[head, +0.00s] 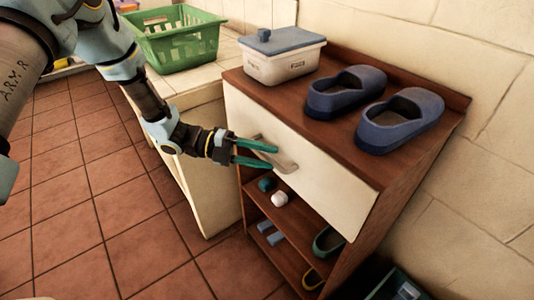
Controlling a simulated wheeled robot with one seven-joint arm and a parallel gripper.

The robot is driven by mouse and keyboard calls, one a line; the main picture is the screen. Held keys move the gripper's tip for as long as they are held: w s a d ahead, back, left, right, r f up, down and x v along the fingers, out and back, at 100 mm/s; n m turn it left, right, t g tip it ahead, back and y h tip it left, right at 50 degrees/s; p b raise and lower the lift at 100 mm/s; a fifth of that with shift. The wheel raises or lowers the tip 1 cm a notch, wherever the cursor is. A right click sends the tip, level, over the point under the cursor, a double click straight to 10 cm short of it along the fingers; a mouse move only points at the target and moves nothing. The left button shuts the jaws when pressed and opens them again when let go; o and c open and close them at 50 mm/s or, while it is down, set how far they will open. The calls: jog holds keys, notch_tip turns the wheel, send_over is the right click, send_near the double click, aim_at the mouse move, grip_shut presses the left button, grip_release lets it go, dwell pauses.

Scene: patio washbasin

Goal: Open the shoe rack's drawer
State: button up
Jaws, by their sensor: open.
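The shoe rack (378,179) is a brown wooden unit against the wall on the right. Its drawer (325,190) has a cream front and looks shut, flush with the rack. A pale bar handle (287,163) sits on the drawer front, left of its middle. My gripper (275,157) has two green fingers, spread apart one above the other. The fingertips are at the handle and overlap it in the picture. I cannot tell whether they touch it. Part of the handle is hidden behind the fingers.
On the rack's top stand a white box with a blue-grey lid (283,63) and two blue shoes (345,91). Open shelves below hold small items (279,199). A tiled counter (198,99) with a green basket (173,42) adjoins on the left. A dark crate (398,288) is at lower right. The tiled floor (85,200) is clear.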

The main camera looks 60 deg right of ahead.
jog(key=shift+s+d, duration=0.2)
jog(key=shift+s, duration=0.2)
jog(key=shift+c, duration=0.2)
grip_shut()
dwell(1.0)
